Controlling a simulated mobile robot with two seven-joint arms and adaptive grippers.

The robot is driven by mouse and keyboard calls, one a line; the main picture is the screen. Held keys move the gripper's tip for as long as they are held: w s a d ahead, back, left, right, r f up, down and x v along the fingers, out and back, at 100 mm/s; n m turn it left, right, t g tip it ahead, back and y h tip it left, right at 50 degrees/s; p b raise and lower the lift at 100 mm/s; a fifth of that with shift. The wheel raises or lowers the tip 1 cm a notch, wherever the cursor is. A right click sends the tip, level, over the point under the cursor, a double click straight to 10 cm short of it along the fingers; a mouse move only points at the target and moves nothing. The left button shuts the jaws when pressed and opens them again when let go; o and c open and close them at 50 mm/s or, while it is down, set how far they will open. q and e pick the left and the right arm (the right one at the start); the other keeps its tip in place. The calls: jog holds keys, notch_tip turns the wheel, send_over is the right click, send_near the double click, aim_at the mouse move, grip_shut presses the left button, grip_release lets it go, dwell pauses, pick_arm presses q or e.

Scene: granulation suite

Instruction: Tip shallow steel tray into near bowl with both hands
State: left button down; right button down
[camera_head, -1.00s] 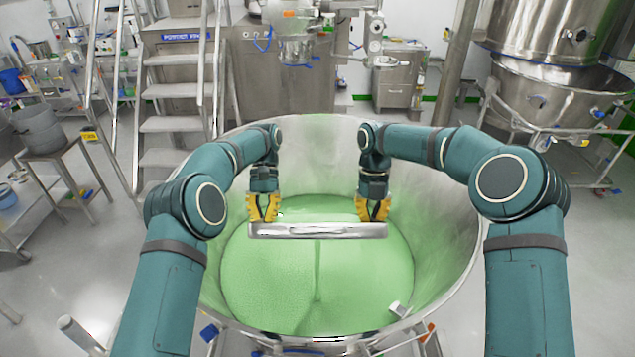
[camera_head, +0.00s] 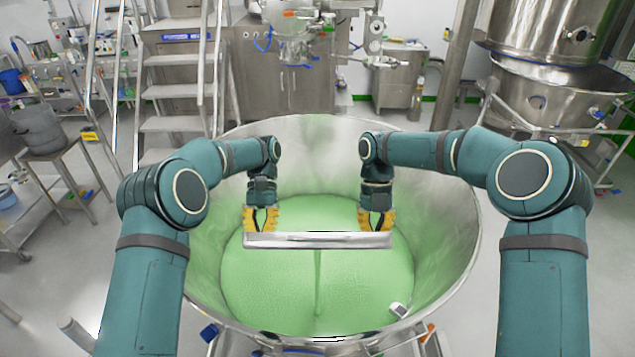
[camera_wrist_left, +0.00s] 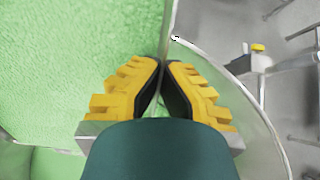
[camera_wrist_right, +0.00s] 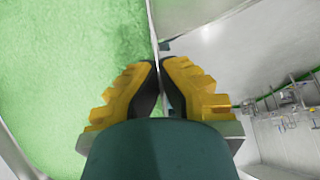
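The shallow steel tray (camera_head: 318,241) is held over the near bowl, its long side facing me. A thin green stream (camera_head: 317,280) runs down from below the tray's middle. My left gripper (camera_head: 260,226) is shut on the tray's far edge near its left end. My right gripper (camera_head: 376,226) is shut on the same edge near its right end. Both wrist views show the tray wall between the fingertips, at the left (camera_wrist_left: 164,62) and right (camera_wrist_right: 157,60). The near bowl (camera_head: 455,235) is a wide steel vessel with green material (camera_head: 260,285) inside. The tray's inside is mostly hidden in the head view.
A small pale block-like piece (camera_head: 398,310) sits inside the bowl at front right. Steel stairs (camera_head: 172,90) stand behind left, and a large steel vessel (camera_head: 560,90) stands behind right. A side table with pots (camera_head: 45,145) is at the left.

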dwell(0.5)
